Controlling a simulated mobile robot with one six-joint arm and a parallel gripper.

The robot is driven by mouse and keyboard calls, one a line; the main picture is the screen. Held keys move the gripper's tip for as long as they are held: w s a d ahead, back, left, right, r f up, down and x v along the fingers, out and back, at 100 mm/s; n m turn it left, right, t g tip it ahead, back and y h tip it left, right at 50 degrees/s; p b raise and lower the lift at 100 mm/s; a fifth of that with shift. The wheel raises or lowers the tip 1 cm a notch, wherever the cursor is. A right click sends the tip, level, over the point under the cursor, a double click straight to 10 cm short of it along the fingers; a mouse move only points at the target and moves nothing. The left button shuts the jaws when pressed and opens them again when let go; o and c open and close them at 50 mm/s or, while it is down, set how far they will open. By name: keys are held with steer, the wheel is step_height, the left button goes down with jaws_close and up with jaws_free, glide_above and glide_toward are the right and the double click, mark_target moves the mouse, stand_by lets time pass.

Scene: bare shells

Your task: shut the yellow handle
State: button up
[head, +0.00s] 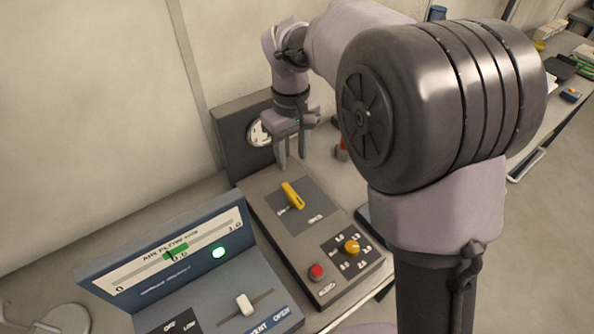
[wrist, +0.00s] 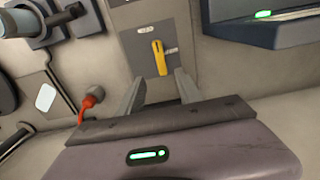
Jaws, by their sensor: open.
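The yellow handle (head: 292,195) is a small lever on a grey plate on top of a dark grey control box (head: 268,225). It also shows in the wrist view (wrist: 159,58), upright in the picture, between two small white labels. My gripper (head: 291,165) is open and empty, with its fingers pointing down behind the handle, near the box's back end. In the wrist view my two fingers (wrist: 160,88) stand on either side below the handle, apart from it. The writing on the labels is too small to read.
The same box carries an orange-yellow knob (head: 351,246) and a red button (head: 317,271). A blue air-flow panel (head: 185,262) with a green light and white slider stands to the left. A round gauge (head: 259,133) is behind. A red-topped object (head: 342,148) stands right of my gripper.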

mark_target(293, 194)
step_height(293, 194, down, 14)
steer(key=b, duration=0.4)
steer(key=shift+w+r, duration=0.1)
jaws_close()
